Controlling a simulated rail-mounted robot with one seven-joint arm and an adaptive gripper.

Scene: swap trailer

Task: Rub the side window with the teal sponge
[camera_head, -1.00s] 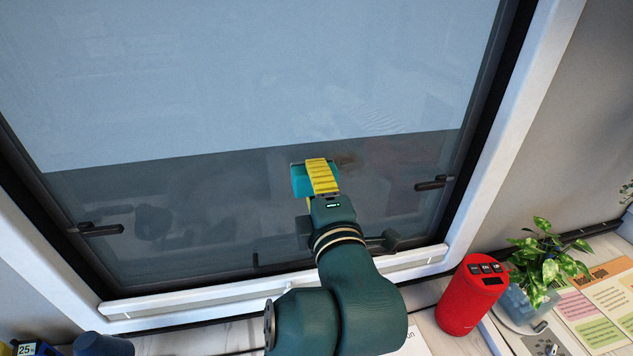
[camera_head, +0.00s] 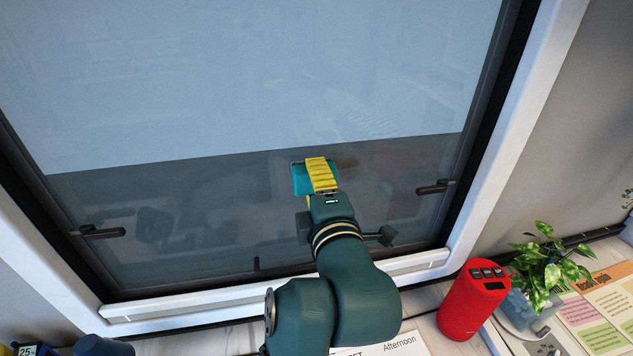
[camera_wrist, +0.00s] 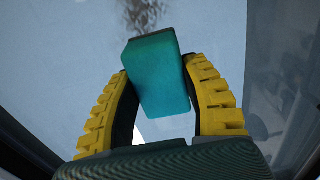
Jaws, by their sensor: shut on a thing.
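The teal sponge (camera_head: 299,180) is held at the lower part of the side window (camera_head: 240,85), its left part showing beside my yellow fingers. My gripper (camera_head: 320,172) is shut on it. In the wrist view the sponge (camera_wrist: 158,75) sits tilted between my gripper's two yellow fingers (camera_wrist: 160,90). A dark brownish smudge (camera_head: 346,162) is on the glass just right of the sponge. In the wrist view the smudge (camera_wrist: 143,14) lies just beyond the sponge's far end. I cannot tell whether the sponge touches the glass.
Dark latches stand at the window's left (camera_head: 98,232) and right (camera_head: 434,187). A white frame (camera_head: 520,130) surrounds the glass. Below right are a red cylinder (camera_head: 474,300), a potted plant (camera_head: 545,270) and printed sheets (camera_head: 600,310). A paper (camera_head: 400,345) lies at the bottom.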

